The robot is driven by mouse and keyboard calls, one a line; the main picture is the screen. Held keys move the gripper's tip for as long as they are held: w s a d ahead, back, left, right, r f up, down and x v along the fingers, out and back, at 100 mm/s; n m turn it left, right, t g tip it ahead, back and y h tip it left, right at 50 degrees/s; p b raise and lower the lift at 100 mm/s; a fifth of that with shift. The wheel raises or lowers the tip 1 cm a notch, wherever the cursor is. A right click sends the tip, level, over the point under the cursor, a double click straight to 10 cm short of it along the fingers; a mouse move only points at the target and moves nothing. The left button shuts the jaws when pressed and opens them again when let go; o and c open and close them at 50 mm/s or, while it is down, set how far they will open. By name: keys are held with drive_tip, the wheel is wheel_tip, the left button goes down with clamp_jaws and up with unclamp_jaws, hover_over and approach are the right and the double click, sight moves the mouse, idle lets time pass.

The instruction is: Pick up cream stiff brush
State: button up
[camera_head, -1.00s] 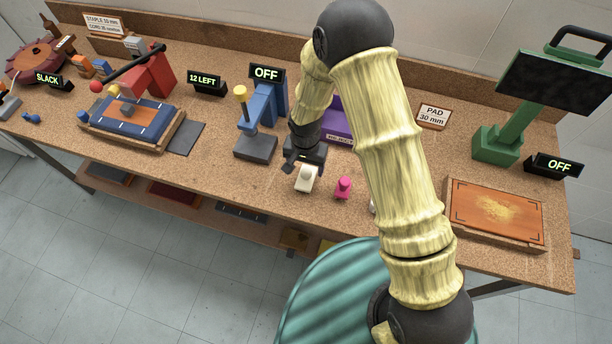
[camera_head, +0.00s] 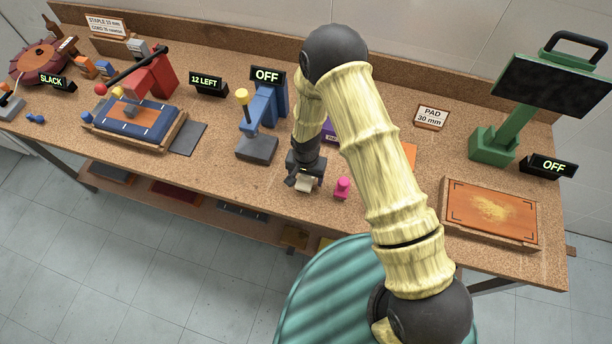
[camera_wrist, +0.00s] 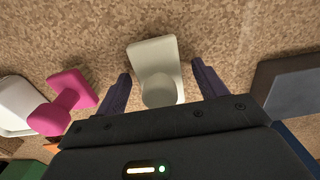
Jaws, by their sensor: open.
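The cream stiff brush (camera_head: 306,184) lies on the cork-topped bench near its front edge. In the wrist view the brush (camera_wrist: 155,68) shows a flat cream block with a rounded knob toward me. My gripper (camera_head: 304,178) is right over it and partly hides it in the head view. In the wrist view my gripper (camera_wrist: 160,88) is open, one dark finger on each side of the brush, with a visible gap on both sides. I cannot tell how deep the fingertips reach beside it.
A pink brush-like piece (camera_head: 342,188) stands close to the right of my gripper. A blue press (camera_head: 262,118) with a dark base stands to the left. An orange sanded pad (camera_head: 490,212) lies on a board at the right. Bench space in front of the press is clear.

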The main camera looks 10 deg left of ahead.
idle(0.5)
drive_tip(key=c, duration=1.1)
wheel_tip(320, 180, up, 10)
drive_tip(key=b, duration=0.3)
drive_tip(key=o, duration=0.4)
drive_tip(key=shift+c, duration=1.3)
